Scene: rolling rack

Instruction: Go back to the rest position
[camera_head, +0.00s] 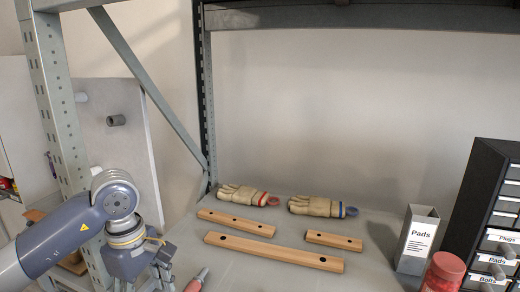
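My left arm comes in from the left, and its gripper (164,268) hangs low in front of the shelf's left edge. Only a small dark part of this gripper shows beside the wrist, and its fingers cannot be made out. I cannot tell whether it is open or shut, and I see nothing held in it. My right arm and gripper are not in view.
A rack post (55,100) stands near my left arm.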

